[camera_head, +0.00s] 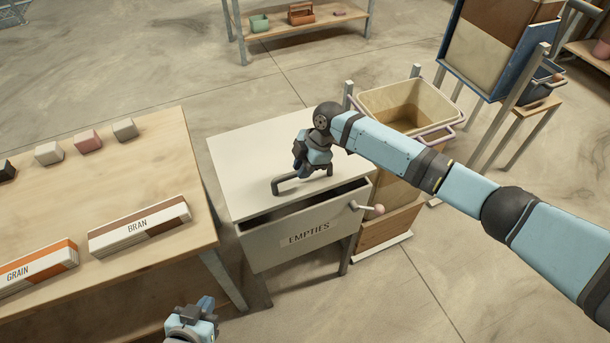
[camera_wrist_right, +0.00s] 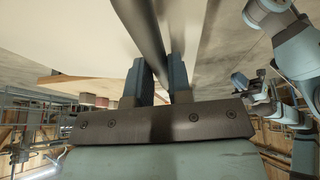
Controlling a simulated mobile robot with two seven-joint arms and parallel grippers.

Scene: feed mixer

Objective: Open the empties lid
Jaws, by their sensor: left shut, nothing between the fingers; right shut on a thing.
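The empties box has a white lid (camera_head: 245,150) and a front panel labelled EMPTIES (camera_head: 272,240). A dark gap shows between the lid's front edge and the panel, so the lid looks slightly raised. A dark bar handle (camera_head: 290,184) sits on the lid near its front edge. My right gripper (camera_head: 305,176) is shut on this handle. In the right wrist view the bar (camera_wrist_right: 147,30) runs between the two fingers (camera_wrist_right: 160,78). My left gripper (camera_head: 196,308) is shut and empty at the bottom, below and left of the box.
A crank with a pink knob (camera_head: 378,210) sticks out at the box's front right. A wooden table (camera_head: 110,175) with GRAIN and BRAN blocks stands close on the left. A cream bin (camera_head: 405,95) stands close behind on the right. Floor in front is clear.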

